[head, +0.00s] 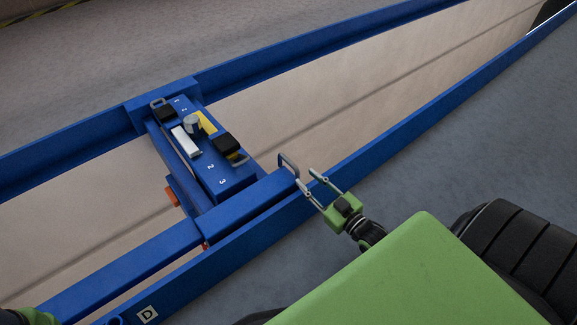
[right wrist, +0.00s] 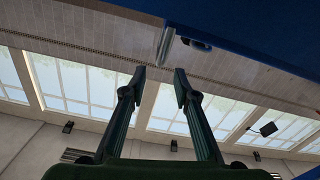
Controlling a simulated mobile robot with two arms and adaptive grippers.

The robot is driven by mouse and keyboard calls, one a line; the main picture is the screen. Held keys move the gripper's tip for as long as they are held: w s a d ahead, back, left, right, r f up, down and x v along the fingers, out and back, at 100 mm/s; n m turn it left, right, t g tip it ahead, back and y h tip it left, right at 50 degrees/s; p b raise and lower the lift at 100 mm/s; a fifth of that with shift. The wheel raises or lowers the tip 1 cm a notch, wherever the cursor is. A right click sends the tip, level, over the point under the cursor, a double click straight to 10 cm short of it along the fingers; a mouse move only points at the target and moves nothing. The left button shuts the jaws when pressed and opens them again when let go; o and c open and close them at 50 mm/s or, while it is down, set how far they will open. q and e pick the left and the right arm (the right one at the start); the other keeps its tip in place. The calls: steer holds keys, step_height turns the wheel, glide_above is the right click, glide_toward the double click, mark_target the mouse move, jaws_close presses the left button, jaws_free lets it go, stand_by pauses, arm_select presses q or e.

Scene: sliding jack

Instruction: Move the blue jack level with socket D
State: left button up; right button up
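The blue jack (head: 222,177) spans the pit between two blue rails. A grey metal handle (head: 288,165) stands at its near right end. My right gripper (head: 307,178) is open and empty at the near rail, its fingertips just short of the handle. In the right wrist view the fingers (right wrist: 160,75) are apart, and the handle (right wrist: 165,45) lies beyond the tips beside the blue jack body. The white D label (head: 148,314) is on the near rail at the lower left, with a round blue socket (head: 115,321) beside it. My left gripper's fingers do not show.
The near rail (head: 400,125) and far rail (head: 60,150) run diagonally along the pit (head: 330,85). The jack's top carries black, white, grey and yellow parts. Grey floor (head: 440,140) lies on the near side. The rail between the jack and the D label looks clear.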

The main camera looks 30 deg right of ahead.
mark_target(294, 167)
steer(key=w+b, duration=0.1)
steer(key=w, duration=0.2)
steer(key=w+b, duration=0.2)
steer(key=w, duration=0.1)
steer(key=w+b, duration=0.2)
steer(key=w, duration=0.1)
steer(key=shift+w+a+f, duration=0.2)
steer(key=shift+a, duration=0.15)
steer(key=shift+w+r, duration=0.1)
steer(key=shift+w, duration=0.35)
steer(key=shift+a, duration=0.1)
jaws_close()
